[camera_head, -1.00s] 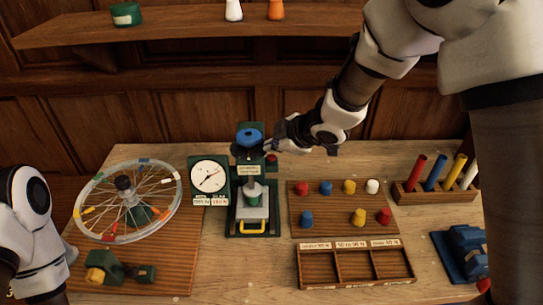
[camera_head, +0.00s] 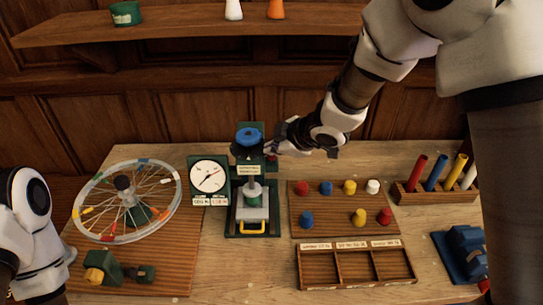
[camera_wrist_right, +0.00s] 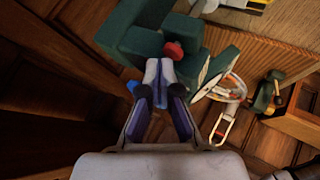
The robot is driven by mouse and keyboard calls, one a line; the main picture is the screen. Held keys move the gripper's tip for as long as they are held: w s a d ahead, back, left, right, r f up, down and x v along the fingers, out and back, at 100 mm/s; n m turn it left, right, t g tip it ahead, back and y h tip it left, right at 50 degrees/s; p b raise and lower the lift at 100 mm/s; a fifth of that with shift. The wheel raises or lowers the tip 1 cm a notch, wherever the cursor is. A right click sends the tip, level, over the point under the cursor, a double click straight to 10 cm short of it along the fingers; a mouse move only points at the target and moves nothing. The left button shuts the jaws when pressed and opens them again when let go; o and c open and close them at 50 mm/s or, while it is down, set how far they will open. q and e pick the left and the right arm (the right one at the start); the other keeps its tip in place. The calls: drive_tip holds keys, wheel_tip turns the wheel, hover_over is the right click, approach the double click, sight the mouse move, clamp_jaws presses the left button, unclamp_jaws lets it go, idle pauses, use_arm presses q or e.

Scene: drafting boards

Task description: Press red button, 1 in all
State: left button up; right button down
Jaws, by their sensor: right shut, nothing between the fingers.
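A green press (camera_head: 232,220) with a blue knob (camera_head: 248,137) on top stands at the middle of the bench, a dial gauge (camera_head: 209,177) at its left. In the right wrist view a red button (camera_wrist_right: 173,50) sits on the green body (camera_wrist_right: 140,42), just past the fingertips. My right gripper (camera_head: 272,147) is shut and empty, at the press's upper right side; the same gripper (camera_wrist_right: 158,72) points at the button in the wrist view. I cannot tell whether they touch. The head view barely shows the button. My left arm is at the left edge; its gripper is out of view.
A board with coloured pegs (camera_head: 338,217) and a sorting tray (camera_head: 356,284) lie right of the press. A rack of coloured rods (camera_head: 415,196) stands at the far right. A spoked wheel (camera_head: 127,241) is on the left, with a green-and-yellow device (camera_head: 104,267) in front.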

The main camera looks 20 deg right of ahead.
sight(273, 157)
drive_tip(key=shift+s+f+b, duration=0.35)
drive_tip(key=shift+f+b, duration=0.2)
drive_tip(key=shift+f, duration=0.3)
idle(0.7)
drive_tip(key=shift+w+r+p, duration=0.2)
drive_tip(key=shift+r+p, duration=0.4)
drive_tip(key=shift+p, duration=0.15)
drive_tip(key=shift+w+d+r+p, duration=0.1)
drive_tip(key=shift+w+r+p, duration=0.25)
drive_tip(key=shift+p, duration=0.05)
drive_tip(key=shift+s+r, duration=0.1)
drive_tip(key=shift+r, duration=0.05)
wheel_tip(273, 157, up, 5)
drive_tip(key=p, duration=0.5)
drive_tip(key=shift+r, duration=0.1)
